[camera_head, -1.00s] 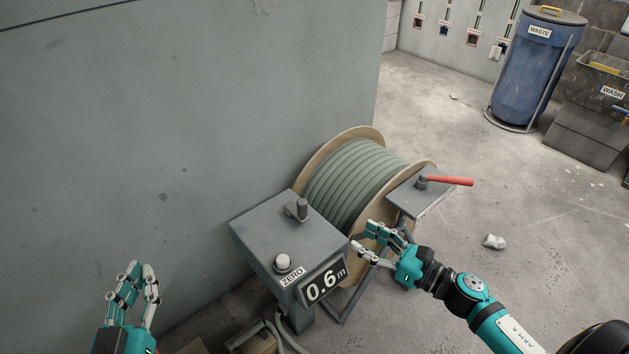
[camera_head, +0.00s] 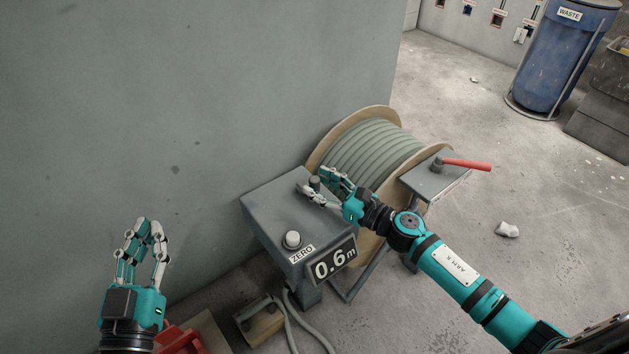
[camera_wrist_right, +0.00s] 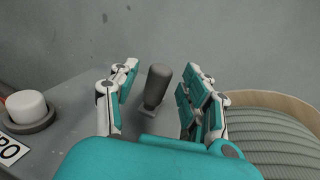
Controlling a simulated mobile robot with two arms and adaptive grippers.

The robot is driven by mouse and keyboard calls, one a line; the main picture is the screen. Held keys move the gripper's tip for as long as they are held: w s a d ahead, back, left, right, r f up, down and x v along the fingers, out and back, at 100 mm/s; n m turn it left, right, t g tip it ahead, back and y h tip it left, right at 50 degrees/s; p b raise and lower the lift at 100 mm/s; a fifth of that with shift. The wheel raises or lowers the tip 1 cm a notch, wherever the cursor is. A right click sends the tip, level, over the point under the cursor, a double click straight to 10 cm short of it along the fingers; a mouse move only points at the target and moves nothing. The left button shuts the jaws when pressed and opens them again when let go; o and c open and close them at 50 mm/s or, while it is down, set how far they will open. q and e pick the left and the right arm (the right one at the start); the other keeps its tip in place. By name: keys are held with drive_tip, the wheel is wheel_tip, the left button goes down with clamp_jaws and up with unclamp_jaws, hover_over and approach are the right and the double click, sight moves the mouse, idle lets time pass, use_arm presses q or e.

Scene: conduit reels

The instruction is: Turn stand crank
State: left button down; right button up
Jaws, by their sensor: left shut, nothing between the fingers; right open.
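The stand is a grey metal box with a crank knob (camera_head: 314,184) standing up from its top. In the right wrist view the dark upright crank knob (camera_wrist_right: 157,86) is between the spread fingers. My right gripper (camera_head: 318,183) is open around the knob; I cannot tell that either finger touches it. It also shows in the right wrist view (camera_wrist_right: 153,90). My left gripper (camera_head: 148,222) is shut and empty, low at the left, away from the stand. The display (camera_head: 332,263) reads 0.6 m. The white ZERO button (camera_head: 292,240) sits on the box top.
A reel of grey-green conduit (camera_head: 370,153) with wooden flanges stands behind the box. A red-handled lever (camera_head: 465,164) is on a small grey plate at its right. A grey wall fills the left. A blue waste drum (camera_head: 563,60) stands far right. Floor to the right is mostly clear.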

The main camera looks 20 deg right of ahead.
drive_tip(key=shift+x, duration=0.95)
clamp_jaws()
